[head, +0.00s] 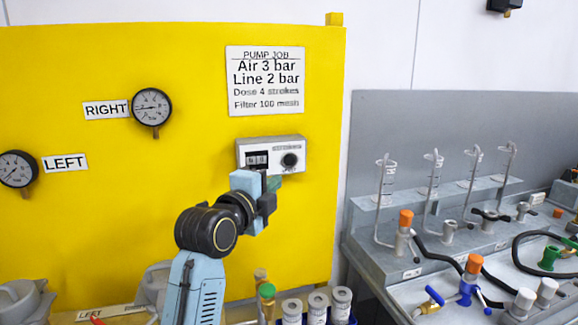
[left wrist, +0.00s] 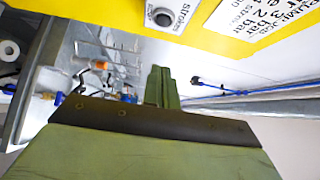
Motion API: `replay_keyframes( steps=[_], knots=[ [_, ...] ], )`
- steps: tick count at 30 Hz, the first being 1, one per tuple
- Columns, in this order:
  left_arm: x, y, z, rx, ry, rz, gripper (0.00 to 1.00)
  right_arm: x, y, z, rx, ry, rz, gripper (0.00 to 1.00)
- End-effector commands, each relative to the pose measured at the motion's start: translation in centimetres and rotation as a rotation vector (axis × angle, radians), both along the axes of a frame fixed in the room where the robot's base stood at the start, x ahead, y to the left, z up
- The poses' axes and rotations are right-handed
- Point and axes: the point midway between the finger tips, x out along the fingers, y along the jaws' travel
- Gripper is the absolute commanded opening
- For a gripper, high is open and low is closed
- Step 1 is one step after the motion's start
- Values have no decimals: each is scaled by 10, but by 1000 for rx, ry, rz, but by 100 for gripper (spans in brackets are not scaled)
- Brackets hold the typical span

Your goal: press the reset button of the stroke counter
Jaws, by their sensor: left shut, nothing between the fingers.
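The stroke counter (head: 270,144) is a pale grey box on the yellow panel, with a dark digit window at left. Its round black reset button (head: 289,160) is at right; the button (left wrist: 162,17) also shows at the top edge of the left wrist view. My left gripper (head: 273,184) is shut and empty, just below the counter in the head view, covering part of its lower edge. In the left wrist view its green fingertips (left wrist: 160,72) are together and apart from the button in the picture. I cannot tell the depth gap. My right gripper is not in view.
The yellow panel (head: 200,80) carries a job sign (head: 265,80) and two gauges, right (head: 151,107) and left (head: 17,169). White-capped bottles (head: 317,305) stand below the counter. A grey bench (head: 385,255) with valves, hoses and hooked tubes is at right.

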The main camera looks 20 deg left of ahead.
Motion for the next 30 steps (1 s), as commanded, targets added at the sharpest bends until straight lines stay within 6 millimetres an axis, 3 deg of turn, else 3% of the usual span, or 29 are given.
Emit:
replay_keyframes(
  steps=[8,27,30],
  knots=[
    [8,-1,-1,-3,3,0,0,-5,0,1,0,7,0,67],
    [103,-16,-1,-4,5,0,0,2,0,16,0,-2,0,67],
    [114,-5,-1,-2,4,2,0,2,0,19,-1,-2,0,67]
  ],
)
